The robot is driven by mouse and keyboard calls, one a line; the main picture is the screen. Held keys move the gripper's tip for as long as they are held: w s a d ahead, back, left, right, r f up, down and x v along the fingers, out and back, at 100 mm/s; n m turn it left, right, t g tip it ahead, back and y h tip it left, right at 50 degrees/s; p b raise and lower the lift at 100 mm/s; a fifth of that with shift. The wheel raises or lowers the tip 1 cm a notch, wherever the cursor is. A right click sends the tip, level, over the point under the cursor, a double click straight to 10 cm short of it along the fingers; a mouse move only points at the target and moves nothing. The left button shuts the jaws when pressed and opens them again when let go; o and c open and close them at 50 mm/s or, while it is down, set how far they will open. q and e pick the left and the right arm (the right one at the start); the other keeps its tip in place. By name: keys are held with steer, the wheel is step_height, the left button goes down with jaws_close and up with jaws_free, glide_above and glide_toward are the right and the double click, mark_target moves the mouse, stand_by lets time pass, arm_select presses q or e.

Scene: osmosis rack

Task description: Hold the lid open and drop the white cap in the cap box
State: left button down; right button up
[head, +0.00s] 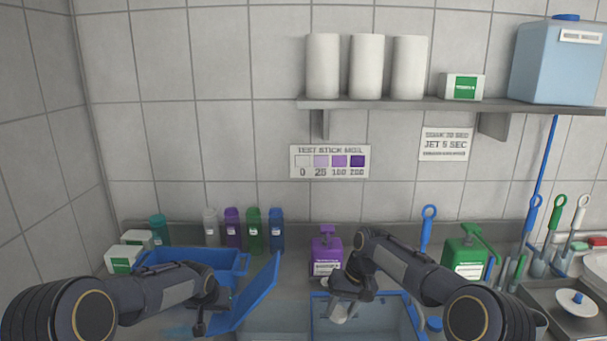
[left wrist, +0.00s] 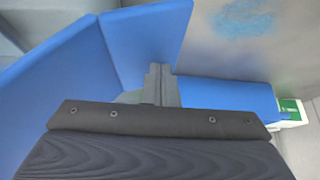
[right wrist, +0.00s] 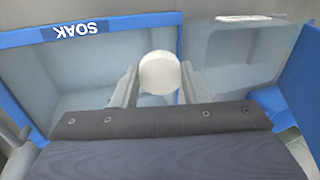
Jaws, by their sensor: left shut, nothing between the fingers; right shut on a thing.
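The white cap (right wrist: 159,73) is pinched between the fingers of my right gripper (right wrist: 155,85), above the basins. In the head view the right gripper (head: 341,308) hangs over the front centre. A blue box (head: 190,258), apparently the cap box, stands at the left, with a blue lid-like panel (head: 258,290) tilted up at its right. My left gripper (head: 200,326) is shut and empty beside this panel. In the left wrist view its closed fingertips (left wrist: 160,82) are close to blue panels (left wrist: 145,38); I cannot tell whether they touch. The box interior is mostly hidden by my left arm.
A basin labelled SOAK (right wrist: 75,31) and another basin (right wrist: 232,60) lie below the right gripper. A purple pump bottle (head: 326,252) and a green one (head: 465,256) stand behind. Several coloured bottles (head: 254,232) line the wall behind the blue box.

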steer(key=a+f, duration=0.1)
steer(key=a, duration=1)
stand_by(1.1)
steer(key=shift+f, duration=0.1)
steer(key=o, duration=1)
steer(key=shift+s+d+r, duration=0.35)
steer(key=shift+d+r, duration=0.3)
steer(key=shift+d, duration=1.2)
steer(key=shift+s+d+r, duration=0.3)
steer(key=shift+d+r, duration=0.4)
steer(key=shift+d, duration=1.1)
steer(key=shift+s+d+r, duration=0.35)
steer(key=shift+d+r, duration=0.3)
steer(key=shift+d, duration=1.2)
arm_select(q)
step_height(320, 180, up, 10)
steer(key=a, duration=0.1)
